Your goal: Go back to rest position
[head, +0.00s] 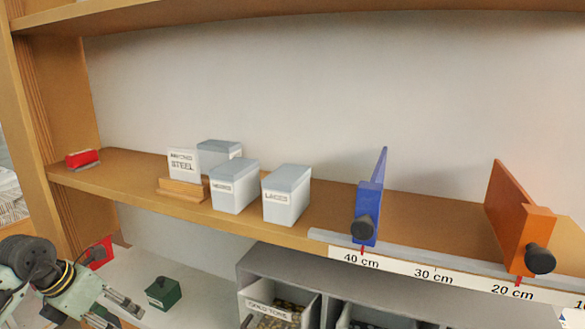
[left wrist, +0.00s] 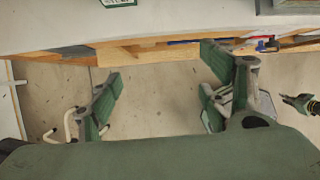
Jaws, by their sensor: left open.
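My left gripper (head: 120,309) is at the lower left of the head view, in front of the lower counter, partly cut by the bottom edge. In the left wrist view my left gripper (left wrist: 160,92) has its two green fingers wide apart, with nothing between them and bare floor behind.
The wooden shelf (head: 330,219) holds a red stapler-like object (head: 82,158), pale lidded boxes (head: 288,203), a sign, a blue stop (head: 368,205) and an orange stop (head: 522,229). Below, a green box (head: 163,292) stands beside a grey compartment unit (head: 252,271).

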